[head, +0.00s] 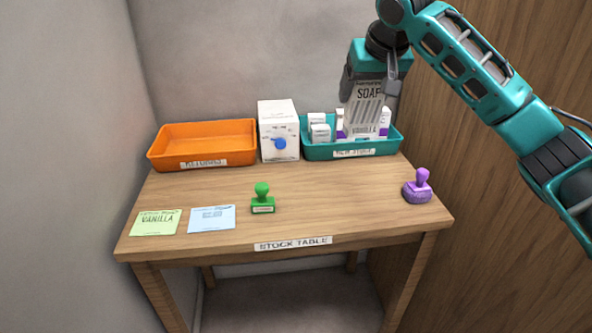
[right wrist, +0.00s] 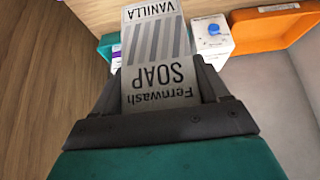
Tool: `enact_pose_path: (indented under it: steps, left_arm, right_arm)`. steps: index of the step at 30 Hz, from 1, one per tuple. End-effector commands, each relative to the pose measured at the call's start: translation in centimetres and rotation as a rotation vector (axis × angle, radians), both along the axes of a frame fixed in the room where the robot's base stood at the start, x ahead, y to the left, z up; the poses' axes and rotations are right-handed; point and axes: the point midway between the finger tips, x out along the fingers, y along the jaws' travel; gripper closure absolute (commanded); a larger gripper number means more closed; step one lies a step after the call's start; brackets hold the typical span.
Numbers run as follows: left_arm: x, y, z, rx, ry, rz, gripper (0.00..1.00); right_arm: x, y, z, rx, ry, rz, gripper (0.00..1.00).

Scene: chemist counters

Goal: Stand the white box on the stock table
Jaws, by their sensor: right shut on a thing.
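The white box (head: 367,108), with grey stripes and the words "SOAP" and "VANILLA", is held upright in the head view above the teal tray at the back right of the table. My right gripper (head: 372,82) is shut on its upper part. In the right wrist view, the box (right wrist: 155,50) sits between the fingers of my right gripper (right wrist: 160,95). The wooden stock table (head: 330,205) carries a "STOCK TABLE" label on its front edge. I cannot tell whether the box's lower end touches anything in the tray. My left gripper is out of view.
The teal tray (head: 352,153), labelled "NEW STOCK", holds several small boxes. A white box with a blue dial (head: 279,130) and an orange tray (head: 203,148) stand left of it. Green (head: 262,199) and purple (head: 418,187) stamps and two notes (head: 156,222) lie forward. The table's middle is clear.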

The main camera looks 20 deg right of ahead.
Motion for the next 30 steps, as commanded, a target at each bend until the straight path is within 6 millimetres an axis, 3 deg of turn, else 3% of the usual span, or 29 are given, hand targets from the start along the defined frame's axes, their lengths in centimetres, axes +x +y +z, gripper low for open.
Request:
enact_pose_path:
  steps: [15,23,30]
  left_arm:
    - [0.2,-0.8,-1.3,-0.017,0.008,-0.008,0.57]
    - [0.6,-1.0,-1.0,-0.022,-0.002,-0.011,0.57]
    - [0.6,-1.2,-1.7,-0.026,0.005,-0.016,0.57]
  right_arm:
    - [-0.1,-0.1,-12.2,-0.001,0.001,-0.001,0.58]
    - [-0.1,-0.1,-14.5,-0.001,0.0,-0.002,0.58]
    - [-0.1,-0.1,-18.7,-0.001,0.001,-0.001,0.58]
